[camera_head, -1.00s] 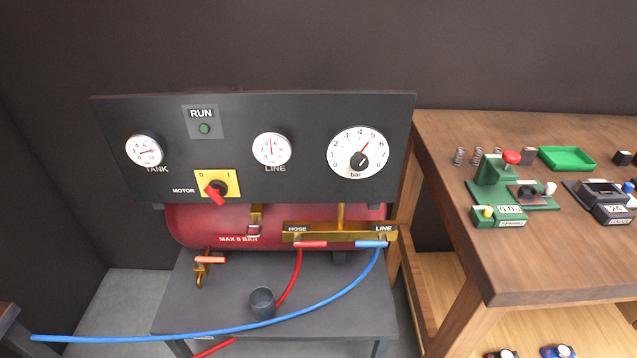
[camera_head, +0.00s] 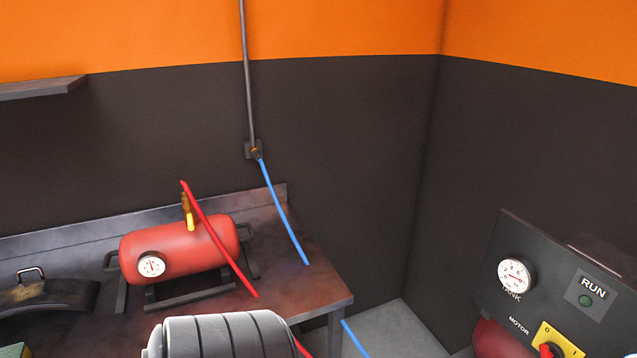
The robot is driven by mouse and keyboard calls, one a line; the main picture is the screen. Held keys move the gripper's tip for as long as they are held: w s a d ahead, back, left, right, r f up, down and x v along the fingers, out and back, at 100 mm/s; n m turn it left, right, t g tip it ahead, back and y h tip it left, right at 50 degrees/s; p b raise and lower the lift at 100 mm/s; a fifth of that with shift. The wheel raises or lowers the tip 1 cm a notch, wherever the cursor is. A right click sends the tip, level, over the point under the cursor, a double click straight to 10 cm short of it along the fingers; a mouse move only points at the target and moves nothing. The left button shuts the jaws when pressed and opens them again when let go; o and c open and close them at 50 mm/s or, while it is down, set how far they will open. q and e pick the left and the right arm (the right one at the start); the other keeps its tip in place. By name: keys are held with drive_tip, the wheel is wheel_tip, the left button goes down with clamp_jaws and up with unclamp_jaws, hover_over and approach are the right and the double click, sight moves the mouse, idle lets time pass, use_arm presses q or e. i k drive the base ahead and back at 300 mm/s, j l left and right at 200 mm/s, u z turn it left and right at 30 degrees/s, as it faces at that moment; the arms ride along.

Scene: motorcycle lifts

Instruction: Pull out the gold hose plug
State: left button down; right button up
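A small red tank (camera_head: 175,250) with a round white gauge (camera_head: 151,265) lies on the dark bench at the left. A gold upright fitting (camera_head: 188,213) with a yellow lower part stands on top of the tank. A red hose (camera_head: 222,246) starts at the fitting's top and slopes down right across the tank. A second gold fitting (camera_head: 256,153) is on the wall, where a grey pipe meets a blue hose (camera_head: 284,211). I cannot tell which gold part is the hose plug.
The compressor panel (camera_head: 545,265) is cut off at the lower right. A wall shelf (camera_head: 40,88) is at upper left. Some grey floor shows between bench and compressor.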

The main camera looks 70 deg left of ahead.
sight(186, 205)
drive_tip(key=u, duration=2.9)
